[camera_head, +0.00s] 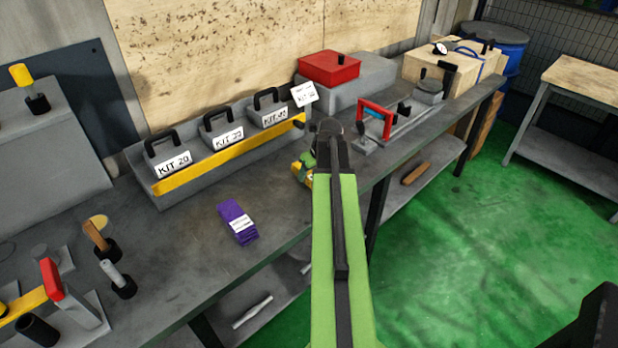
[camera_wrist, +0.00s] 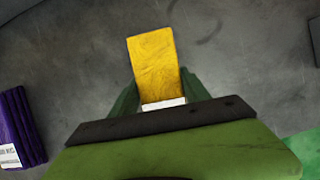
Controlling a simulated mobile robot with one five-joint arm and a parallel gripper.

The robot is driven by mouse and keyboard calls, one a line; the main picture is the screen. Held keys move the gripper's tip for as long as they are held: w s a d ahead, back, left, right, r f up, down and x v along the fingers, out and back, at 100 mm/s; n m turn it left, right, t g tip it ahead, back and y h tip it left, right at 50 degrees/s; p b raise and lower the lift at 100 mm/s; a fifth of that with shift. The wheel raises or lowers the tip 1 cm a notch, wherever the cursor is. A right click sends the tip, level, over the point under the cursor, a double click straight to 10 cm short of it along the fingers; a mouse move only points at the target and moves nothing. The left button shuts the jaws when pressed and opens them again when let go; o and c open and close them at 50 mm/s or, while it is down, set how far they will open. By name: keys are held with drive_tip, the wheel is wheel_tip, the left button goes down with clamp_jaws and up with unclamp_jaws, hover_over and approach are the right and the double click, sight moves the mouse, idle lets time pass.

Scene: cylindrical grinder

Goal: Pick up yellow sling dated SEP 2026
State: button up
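A yellow sling (camera_wrist: 154,62), a folded block with a white label at its near end, lies at my gripper in the wrist view. The label's print cannot be read. In the camera_head view my gripper (camera_head: 307,161) is small and partly hidden by my arm.
A purple sling (camera_head: 238,222) with a white label lies on the grey bench (camera_head: 200,275) to the left. Behind stands a rack with kit boxes (camera_head: 222,130) and a yellow front bar (camera_head: 230,155). A red-handled fixture (camera_head: 375,119) stands to the right.

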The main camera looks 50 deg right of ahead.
clamp_jaws()
drive_tip(key=shift+r+p, duration=0.55)
wheel_tip(320, 180, up, 4)
drive_tip(key=p, duration=0.4)
drive_tip(key=s+d+r+p, duration=0.6)
drive_tip(key=s+d, duration=0.1)
drive_tip(key=s, duration=0.2)
drive_tip(key=shift+d, duration=0.15)
